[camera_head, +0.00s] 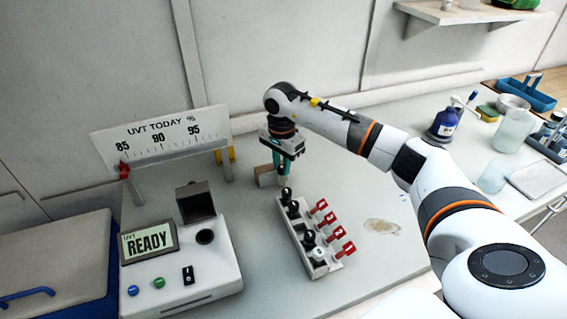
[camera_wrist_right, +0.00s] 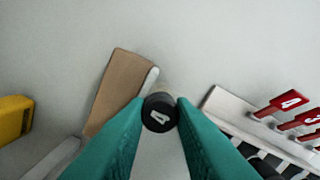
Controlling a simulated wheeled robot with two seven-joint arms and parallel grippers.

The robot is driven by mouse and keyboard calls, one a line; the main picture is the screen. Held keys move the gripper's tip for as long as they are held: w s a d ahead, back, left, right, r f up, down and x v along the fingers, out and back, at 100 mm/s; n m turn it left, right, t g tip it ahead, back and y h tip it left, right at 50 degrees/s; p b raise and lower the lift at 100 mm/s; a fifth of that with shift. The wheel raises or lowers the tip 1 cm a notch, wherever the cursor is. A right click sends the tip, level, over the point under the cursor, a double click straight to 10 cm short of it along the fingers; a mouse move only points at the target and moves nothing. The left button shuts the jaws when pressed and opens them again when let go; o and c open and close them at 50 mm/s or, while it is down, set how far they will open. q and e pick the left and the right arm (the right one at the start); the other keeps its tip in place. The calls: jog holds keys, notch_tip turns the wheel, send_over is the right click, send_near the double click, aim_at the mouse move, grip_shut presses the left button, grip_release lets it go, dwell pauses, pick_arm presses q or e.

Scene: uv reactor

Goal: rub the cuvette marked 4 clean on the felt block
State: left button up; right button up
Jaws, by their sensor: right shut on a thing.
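My right gripper (camera_head: 284,180) reaches down to the bench. Its teal fingers, also in the right wrist view (camera_wrist_right: 159,118), are shut on the cuvette marked 4. Its black cap (camera_wrist_right: 159,112) shows a white 4; its body is mostly hidden below the cap. The brown felt block (camera_head: 265,177) stands just left of the fingers. In the right wrist view the felt block (camera_wrist_right: 120,88) has a pale strip along its right side, close beside the cap; I cannot tell if the cuvette touches it. My left gripper is not in view.
A white rack (camera_head: 297,252) with capped cuvettes and red numbered flags stands in front. The UVT reader (camera_head: 215,262) showing READY is at left, below the UVT TODAY scale board (camera_head: 160,140). A beige stain (camera_head: 381,226) lies right of the rack.

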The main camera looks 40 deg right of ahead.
jog(key=shift+w+a, duration=0.25)
jog(key=shift+a, duration=0.7)
jog(key=shift+a, duration=0.1)
jog(key=shift+w+a, duration=0.15)
jog(key=shift+a, duration=0.4)
jog(key=shift+w+a, duration=0.15)
jog(key=shift+a, duration=0.4)
jog(key=shift+s+d+b, duration=0.15)
jog(key=shift+s+d, duration=0.05)
jog(key=shift+d, duration=0.65)
jog(key=shift+s+d+b, duration=0.2)
jog(key=shift+d, duration=0.65)
jog(key=shift+s+d+b, duration=0.15)
jog(key=shift+s+d, duration=0.05)
jog(key=shift+d, duration=0.65)
jog(key=shift+a, duration=0.1)
